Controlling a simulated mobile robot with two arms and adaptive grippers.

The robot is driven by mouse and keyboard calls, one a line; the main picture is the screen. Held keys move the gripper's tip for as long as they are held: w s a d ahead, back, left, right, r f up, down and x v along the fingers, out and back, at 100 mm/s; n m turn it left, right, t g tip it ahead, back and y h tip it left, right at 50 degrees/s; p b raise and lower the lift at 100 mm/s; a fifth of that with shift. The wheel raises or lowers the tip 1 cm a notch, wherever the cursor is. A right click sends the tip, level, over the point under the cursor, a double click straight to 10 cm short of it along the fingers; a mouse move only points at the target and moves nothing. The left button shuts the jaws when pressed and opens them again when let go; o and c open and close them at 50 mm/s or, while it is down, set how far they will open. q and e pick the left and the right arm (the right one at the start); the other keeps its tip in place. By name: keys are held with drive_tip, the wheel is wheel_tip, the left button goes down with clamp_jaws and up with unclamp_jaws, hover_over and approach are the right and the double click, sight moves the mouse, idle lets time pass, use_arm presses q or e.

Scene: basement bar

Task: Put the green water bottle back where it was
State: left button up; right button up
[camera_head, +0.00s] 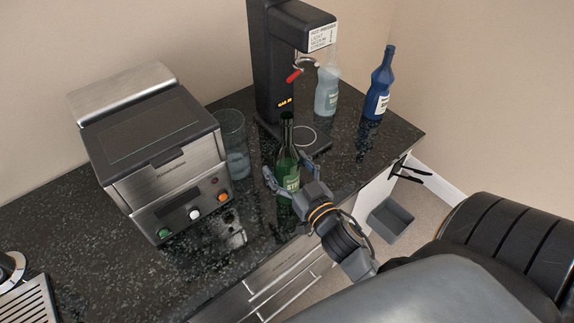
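The green bottle (287,168) stands upright on the dark speckled counter (330,160), near its front edge and in front of the black tap machine. My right gripper (285,163) reaches in from the front with one finger on each side of the bottle. Its fingers look spread, with a small gap to the left of the glass; contact on the right side is unclear. The lower part of the bottle is partly hidden by the gripper. My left gripper is not in view.
A tap machine (270,65) stands behind the bottle. A clear glass (234,145) and a steel appliance (150,150) are to the left. A pale bottle (327,92) and blue bottle (379,85) stand at the back right. A grey bin (390,219) is on the floor.

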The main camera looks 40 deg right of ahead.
drive_tip(key=shift+r, duration=0.2)
drive_tip(key=s+b, duration=0.3)
drive_tip(key=s, duration=0.9)
drive_tip(key=shift+a+b, duration=0.35)
drive_tip(key=shift+a, duration=0.1)
drive_tip(key=shift+f, duration=0.1)
idle(1.1)
